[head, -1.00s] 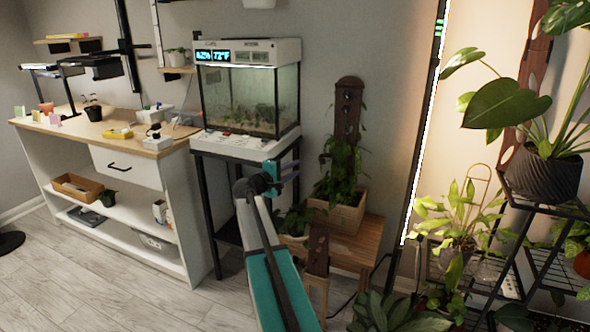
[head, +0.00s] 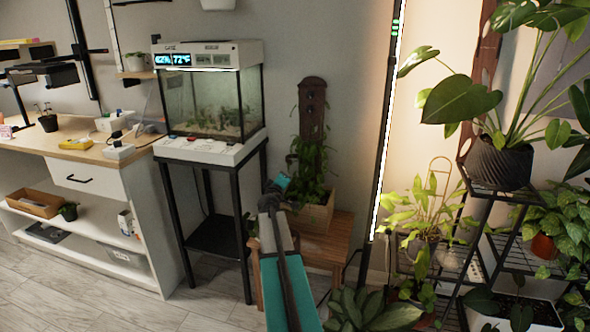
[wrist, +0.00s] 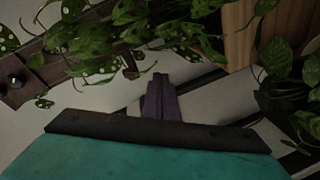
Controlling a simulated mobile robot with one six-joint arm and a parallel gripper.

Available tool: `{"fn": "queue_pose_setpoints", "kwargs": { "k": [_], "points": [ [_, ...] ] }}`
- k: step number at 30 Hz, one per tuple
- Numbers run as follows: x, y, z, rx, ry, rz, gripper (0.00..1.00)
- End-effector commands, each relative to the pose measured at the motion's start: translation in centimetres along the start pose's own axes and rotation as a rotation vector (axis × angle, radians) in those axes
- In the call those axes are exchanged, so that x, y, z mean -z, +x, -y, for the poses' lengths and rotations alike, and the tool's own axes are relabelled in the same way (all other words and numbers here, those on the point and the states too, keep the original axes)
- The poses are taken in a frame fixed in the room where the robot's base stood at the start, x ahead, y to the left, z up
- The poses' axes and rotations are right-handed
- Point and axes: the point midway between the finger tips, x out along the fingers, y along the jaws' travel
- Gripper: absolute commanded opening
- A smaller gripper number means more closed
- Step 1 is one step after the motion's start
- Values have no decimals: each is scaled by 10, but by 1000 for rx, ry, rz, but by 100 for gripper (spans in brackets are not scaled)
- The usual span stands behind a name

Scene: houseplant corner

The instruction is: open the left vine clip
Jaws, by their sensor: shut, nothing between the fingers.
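A brown wooden board (head: 312,112) with small dark fittings stands upright in a wooden planter box (head: 314,217), with a leafy vine (head: 318,172) on its lower part. I cannot tell which fitting is the left vine clip. In the wrist view a dark board (wrist: 28,72) with a round dark knob (wrist: 15,80) lies at the left, partly covered by vine leaves (wrist: 95,45). My gripper (head: 284,178) is in front of the planter's left side in the head view. In the wrist view its purple-grey fingers (wrist: 160,82) are together and empty, just below the leaves and apart from the knob.
A glass terrarium (head: 212,100) on a black stand is left of the planter. A lit vertical lamp bar (head: 388,130) and a black plant rack (head: 475,255) with several plants are at the right. A broad-leaved plant (head: 370,310) is low in front. Floor is open at left.

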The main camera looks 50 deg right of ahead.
Motion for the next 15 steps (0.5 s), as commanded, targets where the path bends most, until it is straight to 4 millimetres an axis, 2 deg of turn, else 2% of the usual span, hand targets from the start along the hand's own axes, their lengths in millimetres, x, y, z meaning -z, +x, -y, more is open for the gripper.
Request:
{"fn": "queue_pose_setpoints", "kwargs": {
  "k": [1,8,15],
  "points": [
    [-10,1,-2,14,46,-25,0],
    [-37,0,-7,90,275,-163,0],
    [-63,-13,-18,180,515,-303,0]
  ]
}}
